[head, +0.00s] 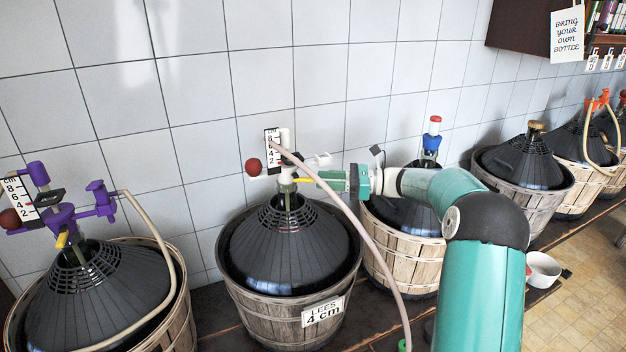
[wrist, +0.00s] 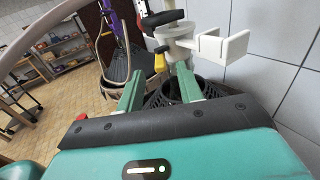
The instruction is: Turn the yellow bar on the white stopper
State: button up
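The white stopper (head: 285,172) sits in the neck of the black-topped demijohn in the middle basket, and fills the upper middle of the wrist view (wrist: 180,46). Its short yellow bar (head: 303,180) points toward my gripper in the head view. In the wrist view the yellow bar (wrist: 159,61) appears just beyond my fingertips, between them from left to right. My gripper (head: 320,177) comes in level from the right. Its two green fingers are apart in the wrist view (wrist: 159,75), with nothing held between them. Whether a finger touches the stopper is unclear.
A pale hose (head: 345,205) curves from the stopper down past my gripper. A red ball (head: 253,167) and number scale (head: 272,148) stand beside it. The tiled wall is close behind. A purple stopper (head: 62,215) is at left; a blue one (head: 431,142) at right.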

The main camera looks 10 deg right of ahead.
jog(key=v, duration=0.8)
jog(key=shift+d, duration=0.35)
jog(key=shift+s, duration=0.1)
jog(key=shift+r, duration=0.1)
jog(key=s+a+r+n+g+h, duration=0.2)
jog(key=s+a+n+g+h, duration=0.2)
jog(key=s+a+n+h, duration=0.8)
jog(key=s+a+f+n+t+h, duration=0.1)
jog(key=s+n, duration=0.3)
jog(key=s, duration=0.8)
jog(key=s+a+f+n+t+h, duration=0.1)
jog(key=s+n+t+h, duration=0.2)
jog(key=s, duration=0.9)
jog(key=n+h, duration=0.1)
jog(key=n, duration=0.1)
jog(key=shift+s+a+f+n, duration=0.3)
jog(key=shift+s+f, duration=0.05)
jog(key=shift+s, duration=0.05)
